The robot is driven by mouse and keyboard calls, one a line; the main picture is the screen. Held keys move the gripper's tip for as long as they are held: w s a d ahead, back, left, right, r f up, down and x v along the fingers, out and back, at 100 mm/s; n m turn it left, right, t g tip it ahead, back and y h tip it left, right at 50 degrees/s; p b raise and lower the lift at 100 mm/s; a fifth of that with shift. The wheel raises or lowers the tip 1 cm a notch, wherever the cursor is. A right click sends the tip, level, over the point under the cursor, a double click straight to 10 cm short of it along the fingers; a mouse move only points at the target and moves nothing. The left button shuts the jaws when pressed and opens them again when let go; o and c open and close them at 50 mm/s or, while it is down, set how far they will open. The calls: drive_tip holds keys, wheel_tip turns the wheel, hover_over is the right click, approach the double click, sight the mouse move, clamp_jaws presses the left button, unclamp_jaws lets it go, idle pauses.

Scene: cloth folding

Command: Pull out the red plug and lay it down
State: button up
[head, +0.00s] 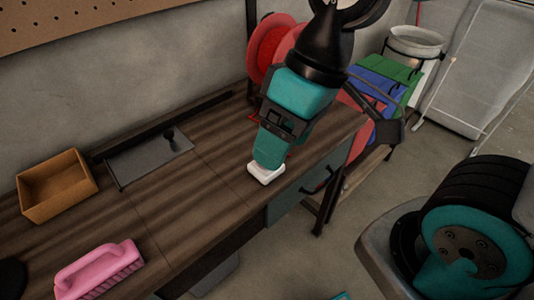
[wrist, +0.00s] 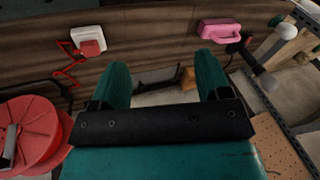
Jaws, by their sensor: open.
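In the wrist view the red plug (wrist: 90,47) sits on the white socket block (wrist: 87,32), at the upper left. A thin red cord (wrist: 66,66) runs from it toward the red reel. My gripper (wrist: 164,70) is open and empty; the plug lies outside the fingers, beyond the left one. In the head view my gripper (head: 269,155) hangs over the right part of the workbench, in front of the white block (head: 266,175). The plug is hidden there behind my gripper.
The wooden workbench (head: 160,215) holds a pink brush (head: 98,270), an open wooden box (head: 56,186) and a grey plate (head: 150,157). The red reel (head: 272,47) stands at the back right. The bench between brush and white block is clear.

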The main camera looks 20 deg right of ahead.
drive_tip(key=w+f+m+h+p, duration=0.1)
drive_tip(key=w+m+p, duration=0.1)
drive_tip(key=w+p, duration=0.7)
drive_tip(key=w+d+f+h+p, duration=0.1)
drive_tip(key=w+f+p, duration=0.1)
drive_tip(key=f, duration=0.1)
drive_tip(key=w+d+f+h+p, duration=0.1)
drive_tip(key=w+d+f, duration=0.1)
drive_tip(key=f, duration=0.2)
drive_tip(key=w+d+f+m+h+p, duration=0.1)
drive_tip(key=w+f+p, duration=0.1)
drive_tip(key=w+f, duration=0.1)
drive_tip(key=shift+d+f+p, duration=0.3)
drive_tip(key=shift+p, duration=0.05)
drive_tip(key=shift+w+f, duration=0.1)
drive_tip(key=shift+f, duration=0.1)
wheel_tip(320, 180, down, 9)
drive_tip(key=b, duration=0.7)
